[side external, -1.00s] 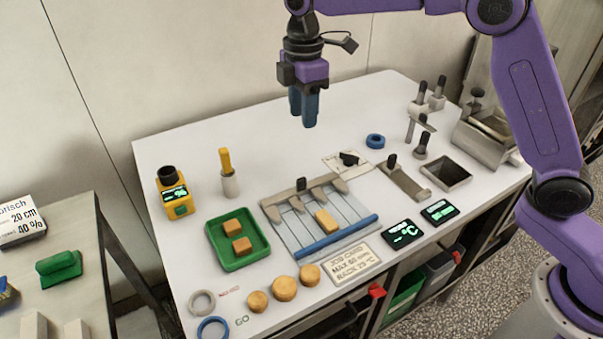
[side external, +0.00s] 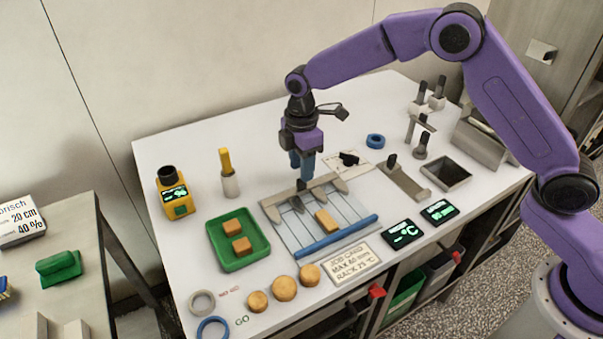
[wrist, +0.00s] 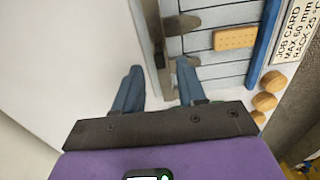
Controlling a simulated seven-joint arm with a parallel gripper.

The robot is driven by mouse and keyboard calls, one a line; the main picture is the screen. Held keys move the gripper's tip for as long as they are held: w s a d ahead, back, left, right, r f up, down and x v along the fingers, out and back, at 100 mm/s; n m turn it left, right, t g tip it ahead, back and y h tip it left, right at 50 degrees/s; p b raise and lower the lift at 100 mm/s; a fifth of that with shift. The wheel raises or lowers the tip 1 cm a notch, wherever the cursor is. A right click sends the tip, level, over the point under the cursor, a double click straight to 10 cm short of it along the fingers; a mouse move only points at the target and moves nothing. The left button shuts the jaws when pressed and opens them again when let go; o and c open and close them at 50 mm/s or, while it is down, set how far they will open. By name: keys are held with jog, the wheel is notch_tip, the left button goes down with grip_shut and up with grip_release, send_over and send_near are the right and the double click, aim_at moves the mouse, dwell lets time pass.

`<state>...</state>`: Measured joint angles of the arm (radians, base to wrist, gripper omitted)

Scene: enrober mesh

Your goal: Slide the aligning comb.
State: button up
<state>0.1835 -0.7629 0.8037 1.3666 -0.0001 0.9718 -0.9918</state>
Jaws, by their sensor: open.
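The aligning comb (side external: 325,183) is a grey bar with several rounded teeth and a dark upright knob. It lies across the back edge of the grey slatted mesh (side external: 290,237). A biscuit-coloured piece (side external: 325,220) sits on the mesh in front of the teeth, and it also shows in the wrist view (wrist: 235,38). My gripper (side external: 303,176) has blue fingers and points down just above the comb, close to the knob. In the wrist view my open fingers (wrist: 160,68) stand apart with the comb (wrist: 152,30) beyond and between them. Whether they touch the knob is unclear.
A blue bar (side external: 335,237) edges the mesh's front. A green tray (side external: 213,251) with two pieces is to the left.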

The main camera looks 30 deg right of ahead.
jog(key=shift+f, duration=1.5)
grip_shut()
jog(key=shift+s, duration=4.05)
grip_release()
jog(key=shift+s, duration=0.1)
